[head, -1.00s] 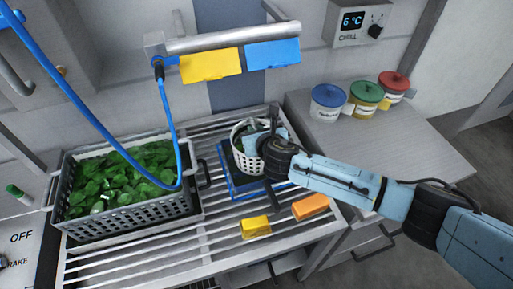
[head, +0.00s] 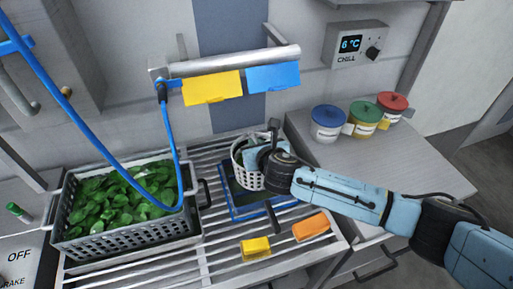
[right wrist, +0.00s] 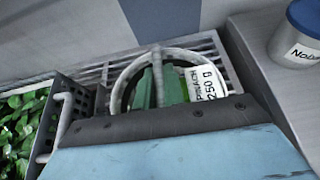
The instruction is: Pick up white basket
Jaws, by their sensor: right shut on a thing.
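The white basket (head: 246,178) is round with slotted walls, and stands over a blue-edged square (head: 235,212) on the slatted rack. My right gripper (head: 268,148) comes in from the right and is shut on the basket at its upper side. The gripper body hides part of the basket. In the right wrist view the basket's pale round rim (right wrist: 118,85) shows with green inside and a white label reading spinach 250 g (right wrist: 207,82). My left gripper is out of view.
A grey basket (head: 130,238) full of green leaves stands left of the white one. A blue hose (head: 176,130) hangs beside it. Yellow (head: 256,248) and orange (head: 310,227) blocks lie in front. Several lidded tubs (head: 328,122) stand on the right counter.

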